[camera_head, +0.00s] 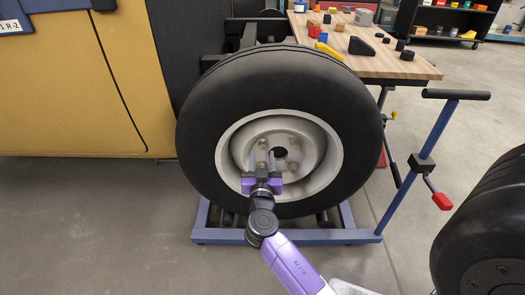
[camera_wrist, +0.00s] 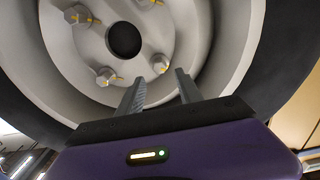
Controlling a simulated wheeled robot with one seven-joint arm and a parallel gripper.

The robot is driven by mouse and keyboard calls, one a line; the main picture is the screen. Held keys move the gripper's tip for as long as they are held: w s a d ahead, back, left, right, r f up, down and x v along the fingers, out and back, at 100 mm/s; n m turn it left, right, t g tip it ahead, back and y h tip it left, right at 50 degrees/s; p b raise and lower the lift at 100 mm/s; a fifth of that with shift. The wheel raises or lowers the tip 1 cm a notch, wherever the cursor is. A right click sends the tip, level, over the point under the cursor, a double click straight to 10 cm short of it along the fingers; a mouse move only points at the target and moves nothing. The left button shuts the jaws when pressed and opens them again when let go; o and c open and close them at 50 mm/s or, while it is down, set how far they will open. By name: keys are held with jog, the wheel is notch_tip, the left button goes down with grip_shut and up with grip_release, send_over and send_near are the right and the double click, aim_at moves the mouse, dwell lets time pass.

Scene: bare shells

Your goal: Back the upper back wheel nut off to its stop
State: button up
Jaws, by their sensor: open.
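The wheel (camera_head: 333,108) stands upright with a pale rim and several hex nuts around a dark centre hole (camera_head: 279,153). The upper left nut (camera_head: 262,142) shows just above my gripper (camera_head: 262,154). In the wrist view, which looks turned over, that nut (camera_wrist: 160,64) lies just beyond the fingertips of my gripper (camera_wrist: 160,76), in line with the gap. The fingers are open and empty; whether they touch the nut I cannot tell. The upper right nut (camera_head: 291,142) also shows in the wrist view (camera_wrist: 106,76). The nuts carry yellow-orange marks.
The wheel rests on a blue wheel dolly (camera_head: 290,237) with an upright handle (camera_head: 456,95) at right. A yellow vehicle body (camera_head: 70,85) stands at left. A workbench (camera_head: 400,66) with small parts is behind. Another tyre (camera_head: 490,220) is at lower right. Floor at left is clear.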

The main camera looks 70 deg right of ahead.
aim_at(263, 147)
jog(key=shift+x, duration=2.8)
jog(key=shift+c, duration=0.4)
grip_shut()
